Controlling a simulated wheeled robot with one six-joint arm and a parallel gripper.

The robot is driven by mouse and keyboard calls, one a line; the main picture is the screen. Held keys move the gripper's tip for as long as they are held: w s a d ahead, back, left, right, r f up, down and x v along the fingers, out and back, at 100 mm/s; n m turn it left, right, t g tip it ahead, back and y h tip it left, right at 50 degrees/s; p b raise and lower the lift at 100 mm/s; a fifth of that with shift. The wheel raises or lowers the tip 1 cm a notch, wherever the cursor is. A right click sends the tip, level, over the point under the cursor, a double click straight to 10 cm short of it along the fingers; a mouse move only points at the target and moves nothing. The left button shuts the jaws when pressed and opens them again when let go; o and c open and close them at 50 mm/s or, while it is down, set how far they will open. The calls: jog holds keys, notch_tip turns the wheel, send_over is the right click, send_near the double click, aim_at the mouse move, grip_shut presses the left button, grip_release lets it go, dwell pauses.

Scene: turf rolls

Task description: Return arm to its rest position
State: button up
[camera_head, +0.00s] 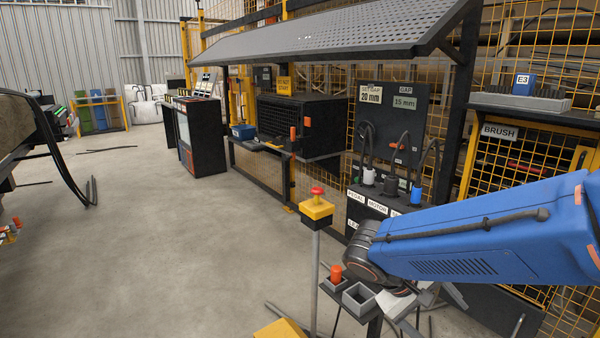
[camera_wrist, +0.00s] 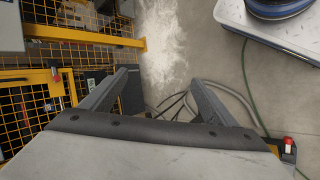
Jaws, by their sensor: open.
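Beyond the fingers are bare floor, a pale patch and several loose hoses. In the head view the gripper is mostly hidden behind the arm and the stand below it, so its fingers cannot be made out there.
A yellow post box with a red button (camera_head: 317,207) stands left of my wrist. A panel with cables (camera_head: 388,125) and yellow mesh fencing stand behind. Open concrete floor (camera_head: 150,260) lies to the left.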

jog(key=s+r+m+t+y, duration=0.2)
jog(key=s+r+t+y, duration=0.1)
jog(key=s+y, duration=0.5)
jog(key=shift+s+a+m+t, duration=0.3)
jog(key=shift+s+t, duration=0.4)
jog(key=shift+s, duration=0.05)
